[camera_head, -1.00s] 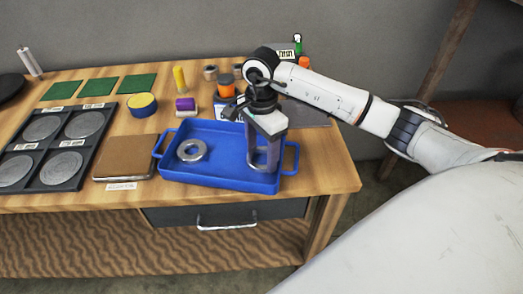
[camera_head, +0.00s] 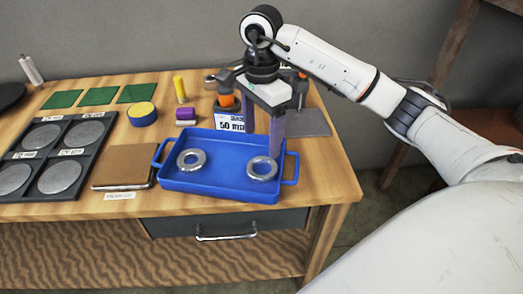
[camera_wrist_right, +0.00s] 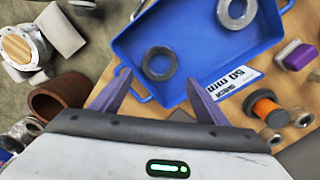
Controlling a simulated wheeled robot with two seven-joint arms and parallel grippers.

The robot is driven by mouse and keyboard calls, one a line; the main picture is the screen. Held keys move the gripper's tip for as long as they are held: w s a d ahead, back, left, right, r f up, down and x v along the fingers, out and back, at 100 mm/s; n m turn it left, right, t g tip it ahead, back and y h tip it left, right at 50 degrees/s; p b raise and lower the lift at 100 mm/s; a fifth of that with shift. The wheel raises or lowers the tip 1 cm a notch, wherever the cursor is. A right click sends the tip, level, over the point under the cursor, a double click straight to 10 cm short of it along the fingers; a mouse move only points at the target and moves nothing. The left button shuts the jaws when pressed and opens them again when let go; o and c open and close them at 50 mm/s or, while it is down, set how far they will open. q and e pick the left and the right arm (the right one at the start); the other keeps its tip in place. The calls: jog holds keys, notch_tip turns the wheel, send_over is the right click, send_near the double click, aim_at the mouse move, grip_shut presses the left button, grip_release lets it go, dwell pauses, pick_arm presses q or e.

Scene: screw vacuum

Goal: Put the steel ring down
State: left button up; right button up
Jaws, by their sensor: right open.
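Two steel rings lie flat in the blue tray (camera_head: 220,187). The left ring (camera_head: 183,165) lies near the tray's left end, and the right ring (camera_head: 252,173) lies near its right end, apart from it. My right gripper (camera_head: 263,140) is open and empty above the right ring, its fingers pointing down. In the right wrist view, the right ring (camera_wrist_right: 151,71) shows between the spread fingertips (camera_wrist_right: 157,78), and the left ring (camera_wrist_right: 225,18) lies farther off. My left gripper is not in view.
A brown block (camera_head: 125,165) and a dark panel with grey discs (camera_head: 60,178) are left of the tray. An orange-topped item (camera_head: 226,101), a "50 mm" label (camera_head: 230,123) and a purple block (camera_head: 186,113) stand behind it. The tray's middle is clear.

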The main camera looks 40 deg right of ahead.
jog(key=shift+r, duration=1.4)
